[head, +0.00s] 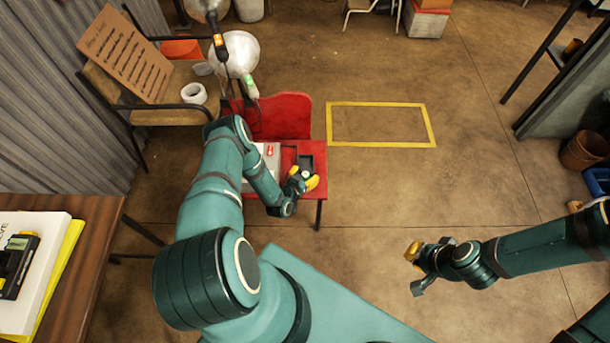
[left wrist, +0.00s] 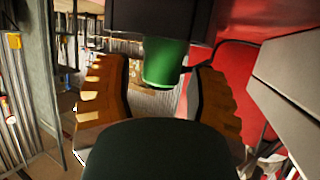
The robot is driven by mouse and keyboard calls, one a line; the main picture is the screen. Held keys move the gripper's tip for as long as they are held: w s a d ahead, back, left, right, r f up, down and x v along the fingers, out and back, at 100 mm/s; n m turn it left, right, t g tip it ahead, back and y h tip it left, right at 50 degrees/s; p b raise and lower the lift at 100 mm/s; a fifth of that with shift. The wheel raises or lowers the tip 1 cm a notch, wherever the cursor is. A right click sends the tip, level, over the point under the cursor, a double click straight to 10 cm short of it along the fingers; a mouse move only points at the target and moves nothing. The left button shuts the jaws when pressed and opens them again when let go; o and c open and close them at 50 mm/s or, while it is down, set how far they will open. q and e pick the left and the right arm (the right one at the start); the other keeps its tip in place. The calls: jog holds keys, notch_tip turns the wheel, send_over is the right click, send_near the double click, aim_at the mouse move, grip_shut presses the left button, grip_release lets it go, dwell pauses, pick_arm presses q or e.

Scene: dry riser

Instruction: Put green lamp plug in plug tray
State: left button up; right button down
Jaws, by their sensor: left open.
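In the left wrist view, a green cylindrical piece (left wrist: 166,62), which looks like the green lamp plug, sits between my left gripper's fingers. My left gripper (left wrist: 163,95) is open, with a visible gap beside the green piece. A dark box-like thing (left wrist: 160,18) adjoins it at the top. In the head view, my left gripper (head: 303,181) is at the near edge of the small black tray (head: 305,160), likely the plug tray, on the red chair. A small pale piece shows between its fingers. My right gripper (head: 414,267) hangs over bare floor; its opening is unclear.
A pale box (head: 263,160) lies beside the tray on the red chair (head: 281,117). Behind are a lamp with a green handle (head: 250,88) and one with an orange handle (head: 219,46). A wooden table (head: 98,215) is at left. Floor to the right is mostly clear.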

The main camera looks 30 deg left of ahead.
pick_arm(q)
jog(key=shift+r, duration=0.1)
jog(key=shift+s+r, duration=0.15)
jog(key=shift+s, duration=0.15)
jog(key=a+p+v, duration=0.1)
jog(key=p+v, duration=0.2)
jog(key=v, duration=0.8)
jog(key=w+d+r+g+h, duration=0.3)
jog(key=w+d+r+g, duration=0.15)
jog(key=d+r, duration=0.55)
jog(key=s+d+r+g+h, duration=0.2)
jog(key=s+d+r+g, duration=0.5)
jog(key=s+d+r, duration=0.4)
jog(key=shift+d+r+n, duration=0.35)
jog(key=shift+d+n, duration=0.05)
jog(key=shift+d, duration=0.25)
jog(key=shift+g, duration=0.25)
